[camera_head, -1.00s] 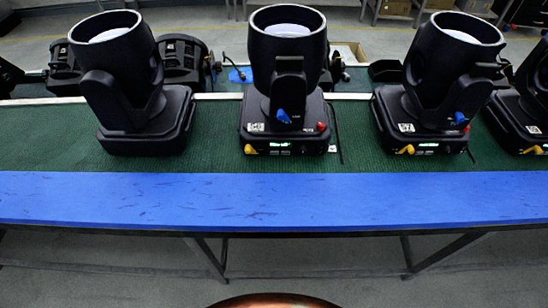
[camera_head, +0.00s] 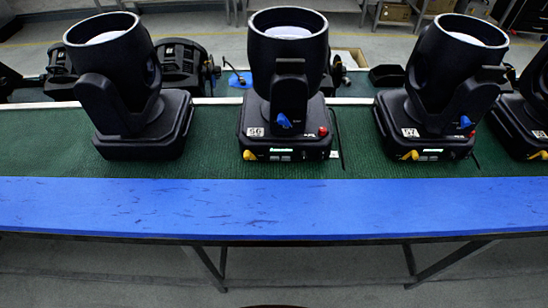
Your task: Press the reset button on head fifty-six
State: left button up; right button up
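The middle moving head (camera_head: 287,85) stands upright on the green table mat, with a white label (camera_head: 256,132) that appears to read 56. Its front panel has a yellow connector (camera_head: 249,155), a small lit green display (camera_head: 282,150) and a red button or knob (camera_head: 323,131) at the upper right of the base. A blue connector (camera_head: 284,121) sits in front of its yoke. Which part is the reset button I cannot tell for certain. Neither of my grippers is in view.
Similar heads stand to the left (camera_head: 130,90) and right (camera_head: 440,90), with another partly cut off at the right edge. A blue strip (camera_head: 270,208) along the table's front is clear. More black equipment (camera_head: 181,65) lies behind the green mat (camera_head: 60,145).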

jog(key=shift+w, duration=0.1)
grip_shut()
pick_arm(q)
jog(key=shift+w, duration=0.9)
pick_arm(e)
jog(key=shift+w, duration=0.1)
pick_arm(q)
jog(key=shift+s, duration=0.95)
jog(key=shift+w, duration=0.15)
